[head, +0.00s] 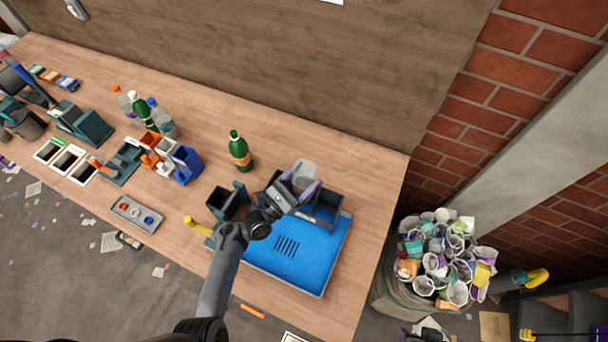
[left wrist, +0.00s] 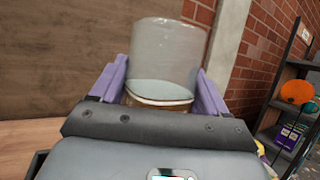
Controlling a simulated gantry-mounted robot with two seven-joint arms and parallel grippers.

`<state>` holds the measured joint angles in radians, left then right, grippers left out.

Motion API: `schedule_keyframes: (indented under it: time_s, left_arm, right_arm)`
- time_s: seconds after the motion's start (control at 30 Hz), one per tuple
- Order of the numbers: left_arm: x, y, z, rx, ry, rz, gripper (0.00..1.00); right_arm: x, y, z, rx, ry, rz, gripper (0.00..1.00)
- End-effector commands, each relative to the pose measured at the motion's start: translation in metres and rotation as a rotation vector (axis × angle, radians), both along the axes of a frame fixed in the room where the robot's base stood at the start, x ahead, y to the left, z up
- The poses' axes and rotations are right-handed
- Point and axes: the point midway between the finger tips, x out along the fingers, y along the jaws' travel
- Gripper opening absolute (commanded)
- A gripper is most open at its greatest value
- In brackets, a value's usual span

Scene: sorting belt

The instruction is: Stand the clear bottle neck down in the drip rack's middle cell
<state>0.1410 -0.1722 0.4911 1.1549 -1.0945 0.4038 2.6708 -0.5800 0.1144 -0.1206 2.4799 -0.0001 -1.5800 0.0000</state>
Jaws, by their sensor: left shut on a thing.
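My left gripper (head: 303,188) is shut on the clear bottle (head: 305,171), over the dark drip rack (head: 329,209) at the back of the blue tray (head: 318,258). In the left wrist view the clear bottle (left wrist: 168,55) stands between the two purple fingers (left wrist: 160,88), its wide, translucent body upward. Its neck is hidden, so I cannot tell how far it is into the rack. The gripper covers the rack's middle; the right part shows beside it. My right gripper is not in view.
A green bottle (head: 240,151) stands behind and left of the rack. A dark open box (head: 228,201) stands left of the tray. More bottles (head: 140,108) and small bins (head: 186,163) are farther left. A sack of cups (head: 440,265) stands beyond the table's right edge.

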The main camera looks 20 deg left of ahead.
Motion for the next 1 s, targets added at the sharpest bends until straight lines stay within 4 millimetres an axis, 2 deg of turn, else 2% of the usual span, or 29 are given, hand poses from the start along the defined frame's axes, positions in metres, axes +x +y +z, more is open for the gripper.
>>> schedule_keyframes:
  time_s: [0.1,0.4,0.8,1.0]
  left_arm:
    - [0.0,0.0,-0.016,0.0,0.001,0.0,0.42]
    - [0.0,0.0,-0.043,0.0,0.0,0.0,0.42]
    - [0.0,0.001,-0.067,0.002,0.015,0.004,0.42]
    - [-0.002,0.003,-0.071,0.002,0.019,0.004,0.42]
  right_arm:
    - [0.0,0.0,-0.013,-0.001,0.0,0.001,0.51]
    - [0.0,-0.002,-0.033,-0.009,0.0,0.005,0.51]
    - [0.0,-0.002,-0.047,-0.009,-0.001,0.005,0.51]
    - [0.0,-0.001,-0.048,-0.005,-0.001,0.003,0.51]
